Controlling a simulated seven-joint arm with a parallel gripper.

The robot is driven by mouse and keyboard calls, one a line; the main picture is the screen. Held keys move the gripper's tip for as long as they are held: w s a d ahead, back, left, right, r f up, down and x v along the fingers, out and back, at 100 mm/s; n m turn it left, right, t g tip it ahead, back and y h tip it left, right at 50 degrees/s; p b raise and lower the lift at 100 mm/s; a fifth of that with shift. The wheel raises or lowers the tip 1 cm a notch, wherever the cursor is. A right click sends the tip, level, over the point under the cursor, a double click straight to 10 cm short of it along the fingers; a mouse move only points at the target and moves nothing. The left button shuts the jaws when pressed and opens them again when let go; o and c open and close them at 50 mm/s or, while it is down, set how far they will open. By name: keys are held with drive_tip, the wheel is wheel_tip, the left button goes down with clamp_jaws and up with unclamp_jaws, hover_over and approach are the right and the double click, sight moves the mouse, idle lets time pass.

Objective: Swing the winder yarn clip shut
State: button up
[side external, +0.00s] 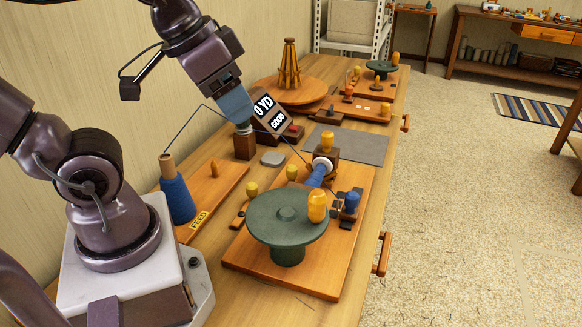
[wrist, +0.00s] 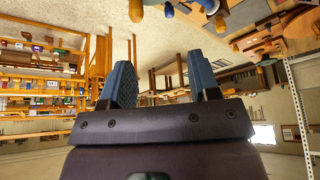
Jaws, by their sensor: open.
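The winder stands on an orange wooden board (side external: 345,245) in the side view, with a green round crank wheel (side external: 270,212) bearing a yellow handle (side external: 317,206). Blue yarn (side external: 318,174) is wound in front of a brown block (side external: 327,154). A blue-knobbed dark fitting (side external: 350,203) sits at the board's right; it may be the yarn clip, but I cannot tell whether it is open. My gripper (side external: 238,108) is left of and above the winder, apart from it. In the wrist view my gripper (wrist: 163,80) has its fingers apart with nothing between them.
A blue yarn cone (side external: 177,197) stands on the FEED board (side external: 222,190) at left. A sign reading "0 YD GOOD" (side external: 270,116) stands behind the winder. A wooden stand on a round base (side external: 290,88) is farther back.

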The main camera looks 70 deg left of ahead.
drive_tip(key=w+a+f+n+g, duration=0.1)
drive_tip(key=w+a+f+g, duration=0.3)
drive_tip(key=w+a+f, duration=0.35)
drive_tip(key=m+g, duration=0.1)
drive_tip(key=m, duration=0.6)
approach(290, 166)
wheel_tip(290, 166, down, 11)
drive_tip(key=shift+w+r, duration=0.1)
clamp_jaws()
